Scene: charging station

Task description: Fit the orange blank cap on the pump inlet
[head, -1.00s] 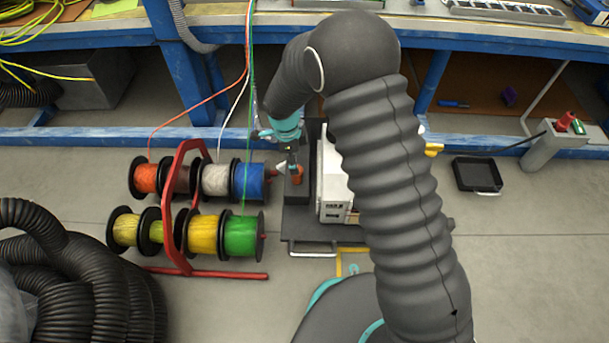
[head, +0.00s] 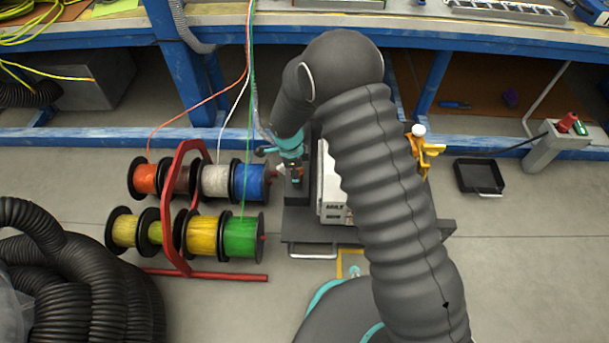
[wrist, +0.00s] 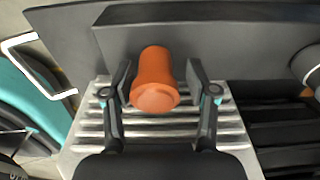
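The orange blank cap (wrist: 155,80) stands between the two fingers of my gripper (wrist: 160,84) in the wrist view. The fingers are apart, with a visible gap on each side of the cap. A ribbed metal surface shows below the cap in the picture. In the head view my gripper (head: 291,174) is beside the left side of the white-and-dark unit (head: 333,205) and mostly hides the cap. I cannot make out the pump inlet; my arm covers much of the unit.
A yellow fitting with a white top (head: 424,150) shows right of my arm. A red rack of cable spools (head: 187,200) stands close on the left, with wires rising from it. A black tray (head: 480,176) lies on the floor at the right. The blue bench (head: 300,45) runs behind.

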